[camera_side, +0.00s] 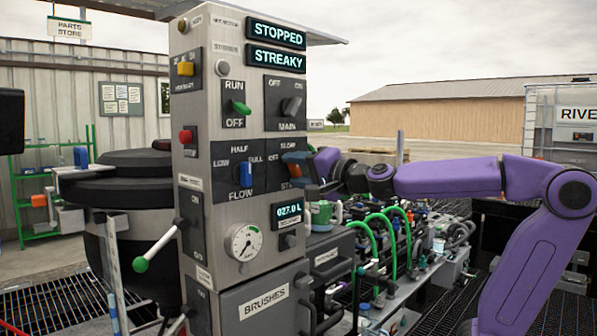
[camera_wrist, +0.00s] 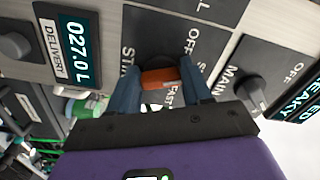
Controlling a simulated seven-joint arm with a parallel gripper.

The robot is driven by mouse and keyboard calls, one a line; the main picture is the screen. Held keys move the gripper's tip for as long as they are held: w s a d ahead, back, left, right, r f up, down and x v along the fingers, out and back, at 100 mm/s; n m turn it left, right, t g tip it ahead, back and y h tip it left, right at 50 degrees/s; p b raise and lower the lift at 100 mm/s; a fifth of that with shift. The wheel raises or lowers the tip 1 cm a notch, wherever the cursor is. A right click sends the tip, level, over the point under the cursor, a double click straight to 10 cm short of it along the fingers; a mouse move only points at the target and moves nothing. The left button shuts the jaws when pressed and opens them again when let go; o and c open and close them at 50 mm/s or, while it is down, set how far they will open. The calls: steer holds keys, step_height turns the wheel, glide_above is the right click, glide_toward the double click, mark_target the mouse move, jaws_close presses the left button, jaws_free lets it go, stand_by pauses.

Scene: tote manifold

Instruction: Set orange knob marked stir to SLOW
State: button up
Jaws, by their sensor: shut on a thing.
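The orange stir knob (camera_wrist: 158,77) sits between the two blue fingers of my gripper (camera_wrist: 161,84) in the wrist view, with a finger against each side. The dark plate around it shows OFF, FAST and part of STIR; SLOW is hidden there. In the side view the SLOW label (camera_side: 288,147) shows above my gripper (camera_side: 299,162), which covers most of the knob. Only a bit of orange shows there. I cannot tell which mark the knob points at.
The grey main knob (camera_side: 291,107) is above, the blue flow knob (camera_side: 247,166) to the left, and the delivery display (camera_side: 286,210) below. The upper displays read STOPPED (camera_side: 276,33) and STREAKY (camera_side: 276,59). Green hoses (camera_side: 378,222) run below my arm.

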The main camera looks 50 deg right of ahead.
steer(key=shift+r+m, duration=0.1)
steer(key=shift+m, duration=2.1)
steer(key=o, duration=1.1)
steer(key=shift+c, duration=0.2)
steer(key=shift+s, duration=0.1)
steer(key=s, duration=0.7)
steer(key=shift+s, duration=0.15)
